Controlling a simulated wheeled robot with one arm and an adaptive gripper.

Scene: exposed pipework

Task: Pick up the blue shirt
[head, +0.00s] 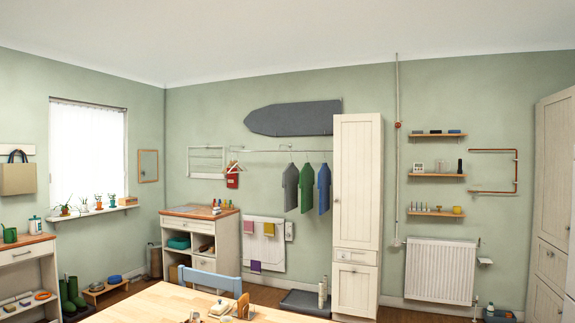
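The blue shirt (324,188) hangs on a hanger from a wall-mounted rail (270,151), at the rail's right end beside a tall white cabinet (357,210). A green shirt (306,188) hangs just left of it, and a dark grey shirt (290,186) left of that. The shirts hang upright and close together. My gripper is not in the head view, so its state does not show.
A wooden table (150,306) fills the near foreground with small items on it, and a blue chair (209,281) stands behind it. A dark grey low platform (303,304) lies on the floor below the shirts. A white radiator (440,270) is at right.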

